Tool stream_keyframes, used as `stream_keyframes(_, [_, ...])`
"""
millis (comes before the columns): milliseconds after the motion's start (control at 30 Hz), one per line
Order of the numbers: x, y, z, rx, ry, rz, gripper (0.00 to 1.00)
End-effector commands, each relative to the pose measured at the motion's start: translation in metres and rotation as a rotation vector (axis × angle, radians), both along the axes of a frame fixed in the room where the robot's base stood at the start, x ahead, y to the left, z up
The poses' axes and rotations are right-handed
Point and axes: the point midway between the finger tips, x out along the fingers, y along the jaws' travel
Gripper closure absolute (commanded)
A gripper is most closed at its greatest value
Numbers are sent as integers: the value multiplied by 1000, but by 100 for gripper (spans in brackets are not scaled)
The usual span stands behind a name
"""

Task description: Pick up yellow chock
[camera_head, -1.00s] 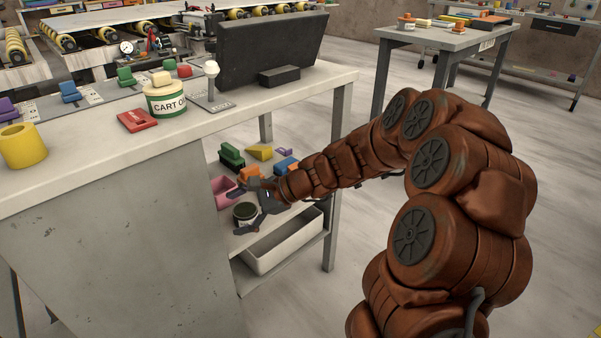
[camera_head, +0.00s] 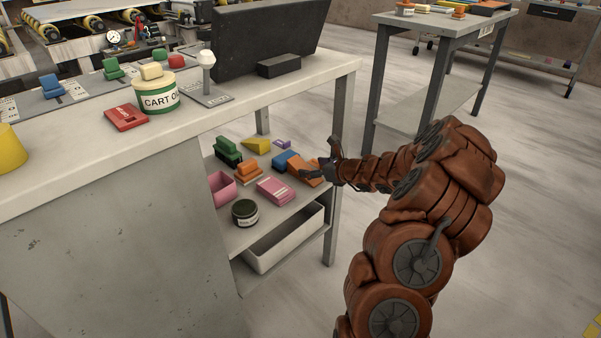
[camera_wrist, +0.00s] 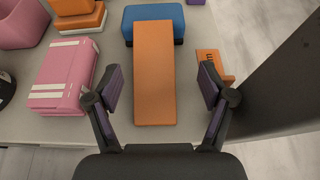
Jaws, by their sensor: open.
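The yellow chock (camera_head: 257,145) is a wedge lying toward the back of the shelf under the counter in the head view. It does not show in the wrist view. My gripper (camera_head: 318,167) is at the right end of the shelf, to the right of and nearer than the chock. In the wrist view my gripper (camera_wrist: 162,92) is open and empty, its fingers apart on either side of an orange block (camera_wrist: 154,85). I cannot tell how high the fingers are above that block.
Around the chock are a green block (camera_head: 228,150), a small purple piece (camera_head: 282,143) and a blue block (camera_head: 286,160). A pink box (camera_head: 272,191), a dark round tin (camera_head: 245,212) and a pink bin (camera_head: 222,190) are nearer. A table leg (camera_head: 333,210) stands close to my gripper.

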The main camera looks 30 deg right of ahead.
Motion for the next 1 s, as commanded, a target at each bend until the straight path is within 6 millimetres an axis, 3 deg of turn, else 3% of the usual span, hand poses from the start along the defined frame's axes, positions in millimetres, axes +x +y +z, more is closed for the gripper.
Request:
stream_keyframes(333, [37, 17, -20, -3, -1, 5, 19])
stream_keyframes(667, [44, 19, -20, -2, 0, 5, 19])
stream_keyframes(1000, [43, 19, -20, -2, 0, 6, 52])
